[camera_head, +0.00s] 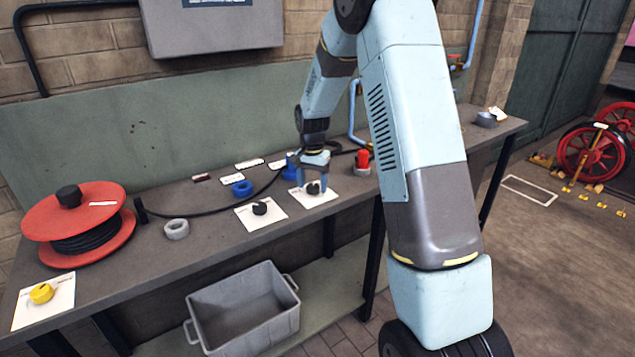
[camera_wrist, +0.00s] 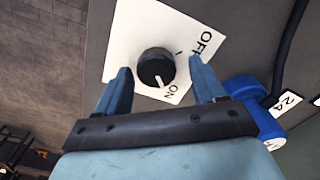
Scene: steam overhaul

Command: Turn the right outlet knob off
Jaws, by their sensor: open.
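The right outlet knob is black and round on a white plate; in the head view the knob (camera_head: 314,188) shows just below my gripper (camera_head: 312,181). In the wrist view the knob (camera_wrist: 152,64) lies between my gripper's (camera_wrist: 158,72) two blue fingers, which are open and on either side of it. I cannot tell whether either finger touches it. The knob's white mark points toward the ON label (camera_wrist: 172,92). The OFF label (camera_wrist: 206,42) is at the plate's upper right.
Another black knob (camera_head: 260,208) on a white plate is to the left. A blue fitting (camera_wrist: 258,105) lies close to the right finger. A red-topped part (camera_head: 362,160) stands to the right. A cable reel (camera_head: 110,200) and yellow knob (camera_head: 41,293) are farther left on the bench.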

